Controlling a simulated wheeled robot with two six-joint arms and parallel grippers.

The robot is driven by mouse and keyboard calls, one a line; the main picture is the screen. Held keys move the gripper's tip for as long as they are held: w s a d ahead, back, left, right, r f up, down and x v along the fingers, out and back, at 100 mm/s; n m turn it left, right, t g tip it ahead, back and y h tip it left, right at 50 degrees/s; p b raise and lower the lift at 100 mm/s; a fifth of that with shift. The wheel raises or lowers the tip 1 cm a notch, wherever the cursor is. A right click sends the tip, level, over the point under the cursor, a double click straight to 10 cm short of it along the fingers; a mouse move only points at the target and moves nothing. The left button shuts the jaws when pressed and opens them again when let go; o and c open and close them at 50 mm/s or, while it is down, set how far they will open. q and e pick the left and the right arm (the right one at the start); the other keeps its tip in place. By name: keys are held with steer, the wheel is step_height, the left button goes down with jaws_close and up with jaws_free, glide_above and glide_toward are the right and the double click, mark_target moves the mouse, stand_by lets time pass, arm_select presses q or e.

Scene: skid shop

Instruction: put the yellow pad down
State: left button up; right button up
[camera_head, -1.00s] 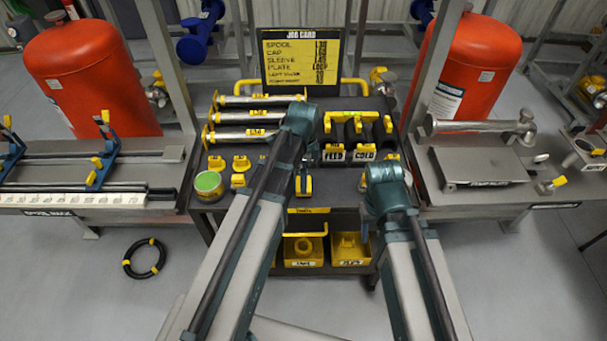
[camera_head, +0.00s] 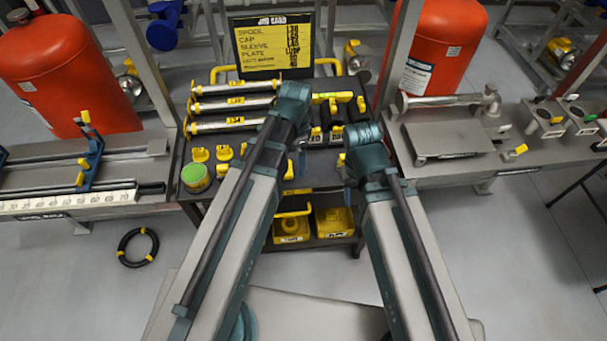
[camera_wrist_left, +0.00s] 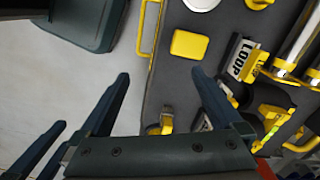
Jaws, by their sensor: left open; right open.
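A yellow pad (camera_wrist_left: 189,44), a rounded square, lies flat on the dark cart top (camera_wrist_left: 215,20) near its front edge in the left wrist view. I cannot make it out in the head view, where my left arm covers part of the cart. My left gripper (camera_wrist_left: 160,77) is open, its two fingers apart with nothing between them. The pad is outside the jaws, ahead of the right-hand fingertip in that view. My right gripper (camera_head: 352,178) is over the right front of the cart, mostly hidden behind its wrist in the head view.
A yellow handle (camera_wrist_left: 147,32) runs along the cart's front edge. A black hose ring (camera_head: 138,247) lies on the floor.

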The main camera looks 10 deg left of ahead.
arm_select(q)
steer(key=s+d+n, duration=0.6)
steer(key=s+n, duration=0.1)
steer(key=s, duration=0.3)
steer(key=shift+d+n+y, duration=0.15)
steer(key=shift+n+y, duration=0.15)
steer(key=shift+y, duration=0.1)
steer(key=shift+r, duration=0.1)
